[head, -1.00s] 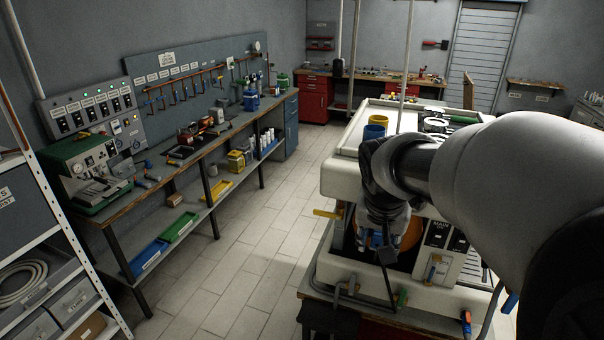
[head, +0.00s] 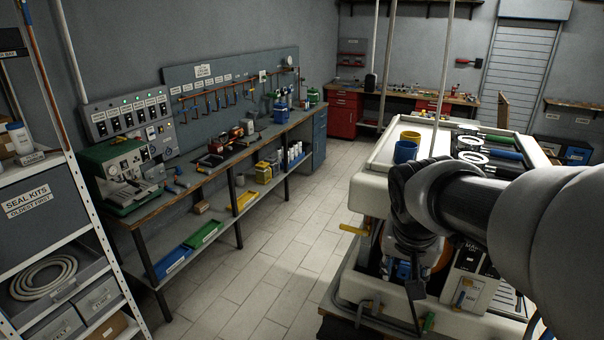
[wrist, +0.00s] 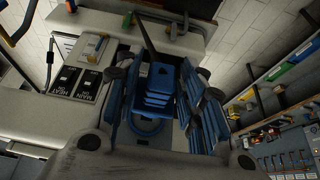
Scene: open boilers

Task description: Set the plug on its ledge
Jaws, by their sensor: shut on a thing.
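My gripper (head: 408,272) hangs in front of the open side of the white boiler machine (head: 352,292). In the wrist view my gripper (wrist: 165,88) has blue finger pads on both sides of a blue ridged piece, which looks like the plug (wrist: 160,76). The fingers are shut on it. A dark strip, perhaps its cord, runs up from it towards the machine's edge. In the head view the plug is mostly hidden by my gripper. I cannot make out which surface is its ledge.
Black switches (wrist: 76,82) and a yellow-orange lever (wrist: 96,47) sit on the machine beside my gripper. Blue and yellow cups (head: 405,150) stand on its top. A long workbench (head: 225,155) runs along the left wall, with open tiled floor (head: 255,250) between. A shelf rack (head: 50,230) stands at near left.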

